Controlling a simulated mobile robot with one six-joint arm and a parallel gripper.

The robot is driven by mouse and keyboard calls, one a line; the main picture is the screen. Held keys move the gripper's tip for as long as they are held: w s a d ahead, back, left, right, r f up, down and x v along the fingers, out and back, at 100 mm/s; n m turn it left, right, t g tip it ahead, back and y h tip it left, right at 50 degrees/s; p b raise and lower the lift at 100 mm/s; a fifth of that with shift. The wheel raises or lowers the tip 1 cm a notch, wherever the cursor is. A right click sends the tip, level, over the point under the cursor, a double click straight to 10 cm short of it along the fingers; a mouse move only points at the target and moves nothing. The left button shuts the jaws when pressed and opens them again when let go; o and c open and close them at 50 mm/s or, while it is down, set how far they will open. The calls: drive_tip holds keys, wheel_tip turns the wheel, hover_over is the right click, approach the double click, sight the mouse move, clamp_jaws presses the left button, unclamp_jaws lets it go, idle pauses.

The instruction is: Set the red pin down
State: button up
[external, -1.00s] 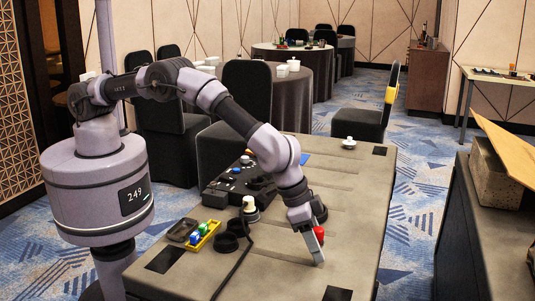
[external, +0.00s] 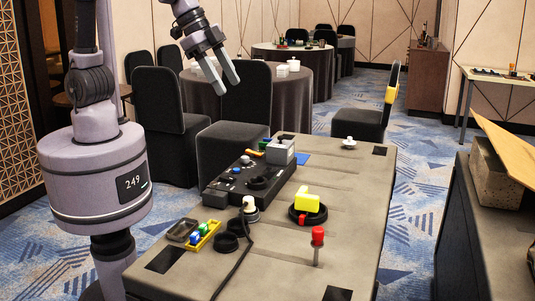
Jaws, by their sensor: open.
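The red pin (external: 318,237) has a red head on a thin grey shaft. It stands upright on the grey table (external: 345,225), right of the table's middle toward the near side. My gripper (external: 229,86) is raised high to the upper left, well away from the pin. Its two fingers are apart with nothing between them. The foot of the pin is too small to tell what it rests in.
A yellow block (external: 308,201) sits on a black round base left of and behind the pin. A black device (external: 250,180) with a grey box (external: 280,152) stands farther back. A yellow tray (external: 203,237), black rings and a cable lie at left.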

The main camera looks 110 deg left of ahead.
drive_tip(key=s+a+f+m, duration=0.1)
drive_tip(key=s+a+m, duration=0.2)
drive_tip(key=s, duration=1.9)
drive_tip(key=shift+s+a+t+y, duration=0.15)
drive_tip(key=shift+s+t+y, duration=0.05)
drive_tip(key=shift+t+y, duration=0.1)
